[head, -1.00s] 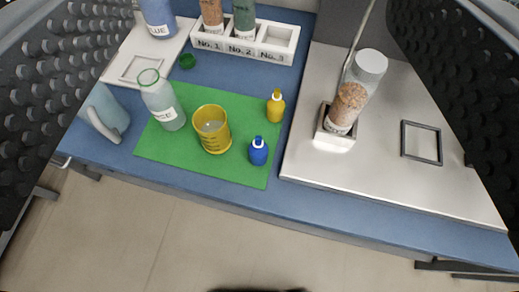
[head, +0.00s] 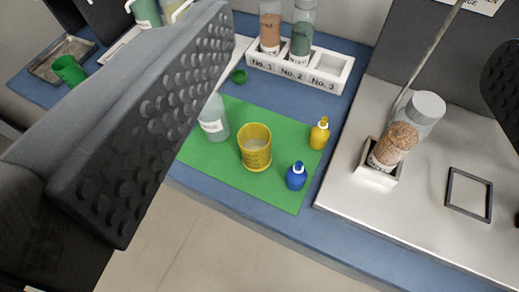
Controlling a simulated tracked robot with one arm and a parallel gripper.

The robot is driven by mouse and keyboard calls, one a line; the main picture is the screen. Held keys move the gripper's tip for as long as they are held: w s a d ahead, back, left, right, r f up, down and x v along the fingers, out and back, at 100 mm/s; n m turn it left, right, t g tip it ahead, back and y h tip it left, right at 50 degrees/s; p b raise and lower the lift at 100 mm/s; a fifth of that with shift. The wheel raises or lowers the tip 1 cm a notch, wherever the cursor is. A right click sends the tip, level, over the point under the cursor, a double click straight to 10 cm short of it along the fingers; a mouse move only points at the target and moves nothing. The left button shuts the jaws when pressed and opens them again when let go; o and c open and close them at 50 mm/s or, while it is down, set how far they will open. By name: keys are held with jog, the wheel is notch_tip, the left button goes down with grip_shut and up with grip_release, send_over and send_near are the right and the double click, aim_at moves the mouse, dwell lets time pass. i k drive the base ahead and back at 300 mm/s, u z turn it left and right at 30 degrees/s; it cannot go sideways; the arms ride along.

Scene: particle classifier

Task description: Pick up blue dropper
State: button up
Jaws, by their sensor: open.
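The blue dropper (head: 296,176) is a small blue bottle with a white tip. It stands upright near the front right edge of the green mat (head: 284,202). My gripper (head: 360,95) is open and empty. Its left finger looms large on the left of the view, and only part of its right finger shows at the right edge. The blue dropper lies in the gap between the fingers, farther away and below them, not touched.
A yellow cup (head: 256,147) and a yellow dropper (head: 319,133) stand close by the blue dropper. A clear bottle (head: 214,118) is partly behind my left finger. A labelled rack (head: 330,85) stands behind, and a metal plate (head: 350,200) holding a particle tube (head: 398,142) lies right.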

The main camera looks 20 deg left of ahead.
aim_at(296, 177)
jog(key=z, duration=1.15)
jog(key=k, duration=1.55)
jog(key=u, duration=0.7)
jog(key=i, duration=1)
jog(key=z, duration=0.05)
